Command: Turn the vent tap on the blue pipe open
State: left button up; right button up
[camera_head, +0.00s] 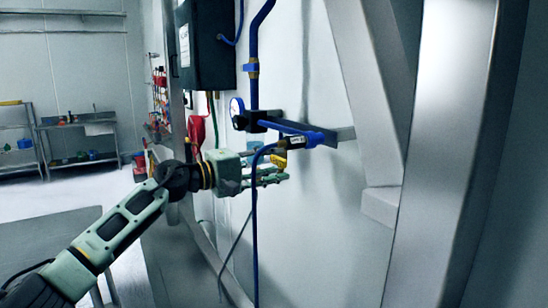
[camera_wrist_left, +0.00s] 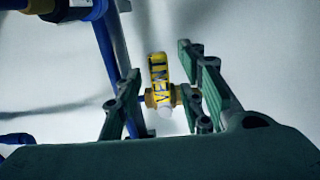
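The vent tap has a yellow handle (camera_head: 278,160) with dark lettering, which also shows in the left wrist view (camera_wrist_left: 159,70). It sits on a small brass fitting (camera_wrist_left: 172,97) with a pale round end. The blue pipe (camera_head: 254,210) runs down the wall in the head view. My left gripper (camera_head: 272,176) is just below the tap in the head view. In the left wrist view my left gripper (camera_wrist_left: 163,92) is open, with one finger on each side of the tap. I cannot tell whether either finger touches it. My right gripper is out of view.
A pressure gauge (camera_head: 238,107) and a dark wall bracket (camera_head: 345,134) are close above the gripper. A dark box (camera_head: 206,45) hangs at the upper left. A large metal frame post (camera_head: 440,150) stands on the right. Shelving (camera_head: 82,140) stands far left.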

pick_arm(q)
jog(key=shift+w+d, duration=0.2)
jog(key=shift+d, duration=0.05)
grip_shut()
dwell(0.5)
